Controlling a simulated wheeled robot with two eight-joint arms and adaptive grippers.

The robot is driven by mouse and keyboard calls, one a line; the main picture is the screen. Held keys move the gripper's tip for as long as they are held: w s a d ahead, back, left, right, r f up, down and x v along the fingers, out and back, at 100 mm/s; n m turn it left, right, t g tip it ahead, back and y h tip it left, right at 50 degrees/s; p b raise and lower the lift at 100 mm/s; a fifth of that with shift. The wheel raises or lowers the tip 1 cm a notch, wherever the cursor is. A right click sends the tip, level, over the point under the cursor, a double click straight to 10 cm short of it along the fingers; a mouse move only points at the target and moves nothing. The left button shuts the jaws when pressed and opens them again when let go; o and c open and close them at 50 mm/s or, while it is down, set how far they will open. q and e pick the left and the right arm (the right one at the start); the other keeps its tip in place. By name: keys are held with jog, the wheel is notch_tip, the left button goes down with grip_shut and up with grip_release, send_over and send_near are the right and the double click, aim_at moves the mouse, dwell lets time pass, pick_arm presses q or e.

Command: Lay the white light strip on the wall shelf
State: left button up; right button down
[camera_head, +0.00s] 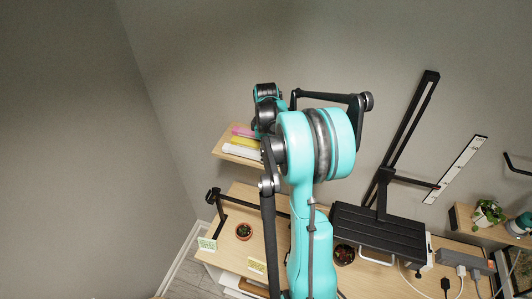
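The wall shelf (219,156) is a small wooden board on the back wall, left of centre. A long white bar (241,152) lies along its front, beside yellow and pink pieces; I cannot tell if this is the light strip. My teal arm, apparently the left, rises through the middle and hides the shelf's right end. Its black end, apparently the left gripper (266,118), is by the shelf's right side. Its fingertips are not clear. My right gripper is not seen.
Below is a wooden table (230,265) with a small potted plant (244,231), a dark pot (344,254) and a black stand (218,212). A black slatted panel (378,233) and tall black post (410,115) stand right. Plugs and cables lie far right.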

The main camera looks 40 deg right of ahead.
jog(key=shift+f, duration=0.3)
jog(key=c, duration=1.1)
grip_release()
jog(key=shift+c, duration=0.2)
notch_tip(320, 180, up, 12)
